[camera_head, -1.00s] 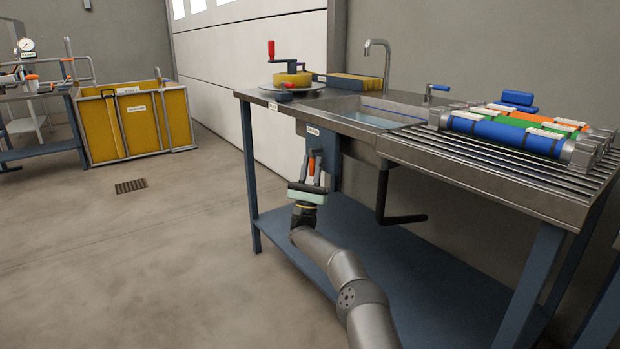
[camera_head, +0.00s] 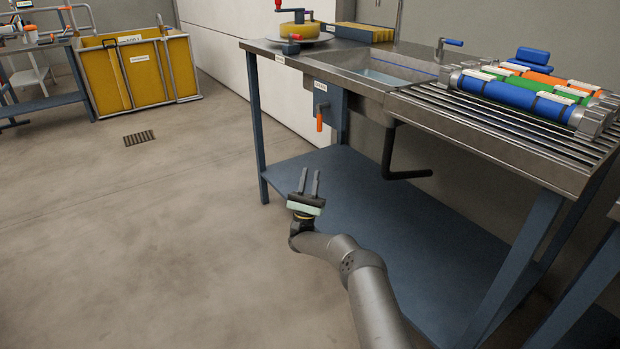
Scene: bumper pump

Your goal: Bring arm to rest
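My gripper (camera_head: 309,183) is in the lower middle of the head view, with its two dark fingers pointing up in the picture. The fingers stand apart with a gap between them, and nothing shows in the gap. It is in front of the blue lower shelf (camera_head: 330,160) of the sink bench, below the bench top. An orange handle (camera_head: 319,122) hangs on the blue panel (camera_head: 331,101) under the sink, above and apart from my fingertips.
The steel sink bench (camera_head: 400,97) fills the right side. Blue, green and orange cylinders (camera_head: 520,100) lie on its ribbed drainer. A black bent lever (camera_head: 408,175) sticks out below the sink. A yellow-panelled bin (camera_head: 135,72) stands at the far left. The floor (camera_head: 150,230) at left is clear.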

